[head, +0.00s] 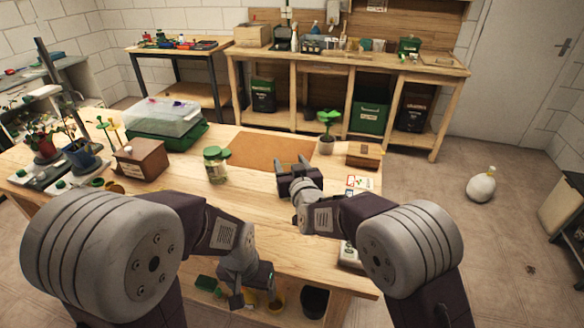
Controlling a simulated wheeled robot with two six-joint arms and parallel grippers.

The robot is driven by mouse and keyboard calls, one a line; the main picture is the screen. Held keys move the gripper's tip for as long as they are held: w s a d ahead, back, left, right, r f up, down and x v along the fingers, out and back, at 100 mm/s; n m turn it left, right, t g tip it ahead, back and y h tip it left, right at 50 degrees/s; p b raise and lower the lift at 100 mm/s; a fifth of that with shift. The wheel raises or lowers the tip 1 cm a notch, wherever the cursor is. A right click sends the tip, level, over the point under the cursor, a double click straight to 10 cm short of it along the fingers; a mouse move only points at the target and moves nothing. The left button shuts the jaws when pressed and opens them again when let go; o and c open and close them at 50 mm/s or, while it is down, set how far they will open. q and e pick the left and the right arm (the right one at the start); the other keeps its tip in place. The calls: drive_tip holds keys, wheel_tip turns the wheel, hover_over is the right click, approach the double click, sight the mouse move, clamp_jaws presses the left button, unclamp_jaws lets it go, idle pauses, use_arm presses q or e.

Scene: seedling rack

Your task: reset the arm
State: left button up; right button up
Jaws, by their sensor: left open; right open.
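My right gripper (292,164) is open over the wooden table, its two fingers pointing away from me. It is at the front right edge of the brown mat (262,150), and nothing shows between its fingers. I cannot tell how high above the table it is. My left gripper (254,301) is open and points down. It is in front of the table's near edge, lower in the picture, with no object between its fingers.
On the table (235,195) stand a glass jar (215,166), a brown box (141,160), a clear-lidded green tray (165,117), a potted seedling (327,137) and a small wooden box (364,155). Potted plants (81,153) stand at left. Bare tabletop lies near the jar.

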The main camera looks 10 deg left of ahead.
drive_tip(key=v, duration=0.7)
drive_tip(key=shift+s, duration=0.4)
drive_tip(key=shift+d, duration=0.15)
drive_tip(key=w+d+r+m+t+h, duration=0.1)
drive_tip(key=w+d+r+h, duration=0.1)
drive_tip(key=d, duration=0.4)
drive_tip(key=w+d+r+m+t+h, duration=0.1)
drive_tip(key=w+d+r+m, duration=0.15)
drive_tip(key=d, duration=0.35)
drive_tip(key=s+d+f+m+g+h, duration=0.1)
drive_tip(key=d+f+g+h, duration=0.1)
drive_tip(key=d+f, duration=0.35)
drive_tip(key=s+d+f+g+h, duration=0.1)
drive_tip(key=s+d+f, duration=0.1)
drive_tip(key=d, duration=0.6)
drive_tip(key=s+d+f+g, duration=0.2)
drive_tip(key=s+f+g, duration=0.25)
drive_tip(key=s, duration=0.35)
drive_tip(key=s+d+f+m+g+h, duration=0.1)
drive_tip(key=s+f+g, duration=0.35)
drive_tip(key=s, duration=0.45)
drive_tip(key=s+d+f+g, duration=0.2)
drive_tip(key=s+f+g, duration=0.1)
drive_tip(key=s+f, duration=0.4)
wheel_tip(320, 180, up, 15)
drive_tip(key=p, duration=1.3)
drive_tip(key=shift+s, duration=0.3)
